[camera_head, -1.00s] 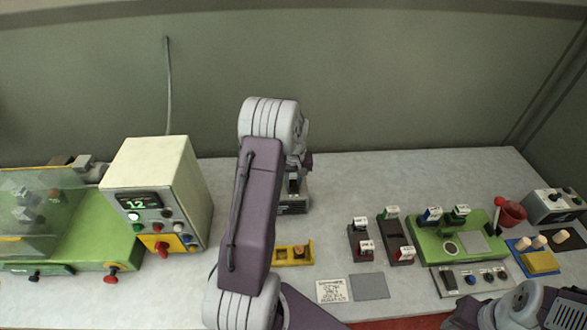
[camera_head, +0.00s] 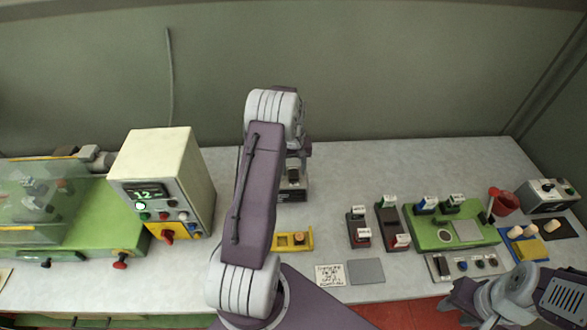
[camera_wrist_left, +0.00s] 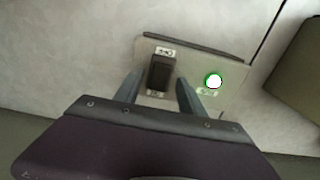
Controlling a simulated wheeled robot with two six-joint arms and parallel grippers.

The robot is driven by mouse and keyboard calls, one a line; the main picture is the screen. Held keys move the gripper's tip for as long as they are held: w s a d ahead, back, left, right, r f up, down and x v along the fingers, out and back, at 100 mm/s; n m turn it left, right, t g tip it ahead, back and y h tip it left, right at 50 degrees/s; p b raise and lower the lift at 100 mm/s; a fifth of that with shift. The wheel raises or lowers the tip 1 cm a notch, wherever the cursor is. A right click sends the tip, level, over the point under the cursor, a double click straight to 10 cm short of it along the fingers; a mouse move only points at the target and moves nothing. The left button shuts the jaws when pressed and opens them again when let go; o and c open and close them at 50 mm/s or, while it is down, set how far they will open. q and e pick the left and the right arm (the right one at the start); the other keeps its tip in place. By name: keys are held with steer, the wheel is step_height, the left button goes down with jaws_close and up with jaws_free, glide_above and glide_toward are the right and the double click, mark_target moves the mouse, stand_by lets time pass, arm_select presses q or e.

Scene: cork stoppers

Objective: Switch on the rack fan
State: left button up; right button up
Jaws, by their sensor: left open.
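A small grey switch box (camera_head: 293,195) stands on the bench behind my left arm, which hides part of it in the head view. In the left wrist view its plate (camera_wrist_left: 228,58) carries a black rocker switch (camera_wrist_left: 160,73) with small labels above and below, too blurred to read. To the right of the rocker is a round lamp (camera_wrist_left: 213,81) with a bright white centre and a green rim. My left gripper (camera_wrist_left: 160,84) is open, with one finger on each side of the rocker's lower part. Contact cannot be told. My right gripper is not clearly visible.
A cream control box (camera_head: 160,165) with a display and a green machine (camera_head: 90,225) stand at left. A yellow tray (camera_head: 306,240) lies in front of the switch box. Several small switch units and a green fixture (camera_head: 430,240) are at right. The bench behind them is clear.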

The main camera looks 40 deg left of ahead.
mark_target(293, 173)
arm_select(q)
step_height(293, 173, up, 9)
steer(key=b, duration=0.1)
steer(key=shift+b, duration=0.4)
